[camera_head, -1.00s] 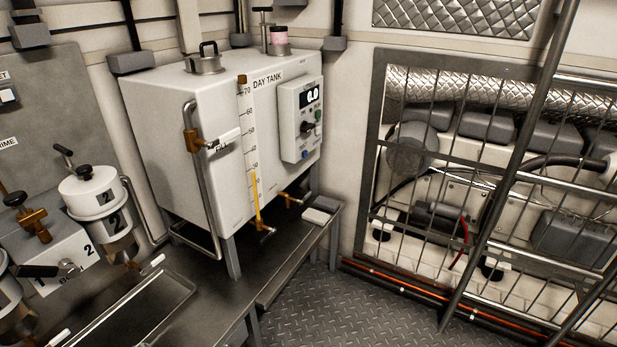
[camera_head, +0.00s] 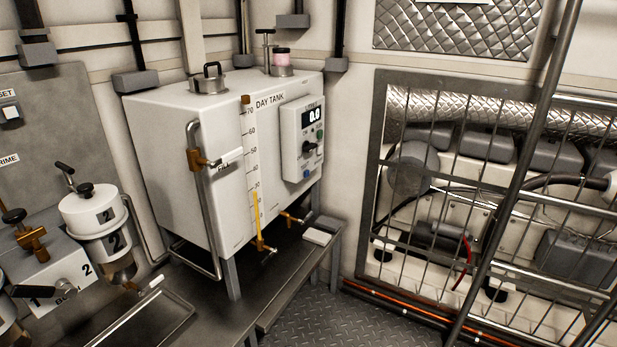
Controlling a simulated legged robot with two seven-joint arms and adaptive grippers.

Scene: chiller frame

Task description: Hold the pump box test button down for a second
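The pump box (camera_head: 303,140) is a white control box on the right-hand face of the white day tank (camera_head: 180,155). Its dark display (camera_head: 313,117) reads 0.0. Below the display are a black knob (camera_head: 309,147), a green button (camera_head: 320,134) and a blue button (camera_head: 306,173). The labels beside the buttons are too small to read, so I cannot tell which is the test button. Neither of my grippers is in view, and nothing touches the box.
A steel bench (camera_head: 215,310) carries the tank. Filters (camera_head: 97,215) stand at left. A barred frame (camera_head: 373,180) covers machinery at right. Chequered floor (camera_head: 375,325) shows in front.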

